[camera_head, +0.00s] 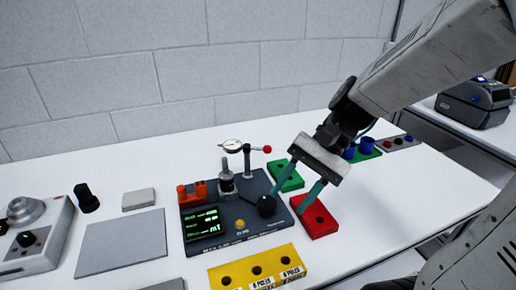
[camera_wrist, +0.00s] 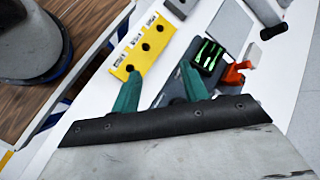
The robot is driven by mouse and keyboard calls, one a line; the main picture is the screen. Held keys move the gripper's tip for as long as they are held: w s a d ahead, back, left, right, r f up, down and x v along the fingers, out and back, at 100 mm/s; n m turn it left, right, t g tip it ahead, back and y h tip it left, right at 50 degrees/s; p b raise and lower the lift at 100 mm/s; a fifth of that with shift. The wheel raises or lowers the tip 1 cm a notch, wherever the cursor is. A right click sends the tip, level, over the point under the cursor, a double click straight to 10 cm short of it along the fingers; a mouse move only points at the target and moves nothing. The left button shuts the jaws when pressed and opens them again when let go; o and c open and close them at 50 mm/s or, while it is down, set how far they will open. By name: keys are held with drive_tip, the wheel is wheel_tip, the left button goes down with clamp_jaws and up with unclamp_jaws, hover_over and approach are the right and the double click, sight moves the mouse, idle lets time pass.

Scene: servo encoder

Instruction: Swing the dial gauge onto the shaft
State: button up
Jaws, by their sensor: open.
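The dial gauge (camera_head: 231,146) is a small round white-faced gauge on a dark arm ending in a red knob (camera_head: 267,149). The arm sits on an upright post (camera_head: 247,162) at the back of a dark test fixture (camera_head: 205,247). The grey stepped shaft (camera_head: 226,182) stands left of the post. In the head view the gauge appears just above the shaft top; I cannot tell whether they touch. My gripper (camera_head: 286,204) points down at the fixture's right side, its teal fingers apart and empty, near a black ball knob (camera_head: 266,206). The wrist view shows the open fingers (camera_wrist: 160,75) but not the gauge.
A green block (camera_head: 285,177) and red block (camera_head: 315,217) lie right of the fixture. A yellow block with holes (camera_head: 243,269) lies in front. Orange parts (camera_head: 191,192) stand on the fixture's left. A grey plate (camera_head: 120,244) lies farther left.

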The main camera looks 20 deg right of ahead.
drive_tip(key=w+d+f+m+t+y, duration=0.25)
drive_tip(key=w+m+y, duration=0.25)
drive_tip(key=w+m, duration=0.3)
drive_tip(key=m+t+y, duration=0.2)
drive_tip(key=m+t, duration=0.5)
drive_tip(key=t, duration=0.2)
approach(261, 149)
drive_tip(key=shift+x, duration=1.2)
drive_tip(key=x, duration=0.7)
drive_tip(key=shift+w+a+f, duration=0.15)
drive_tip(key=shift+w, duration=0.25)
clamp_jaws()
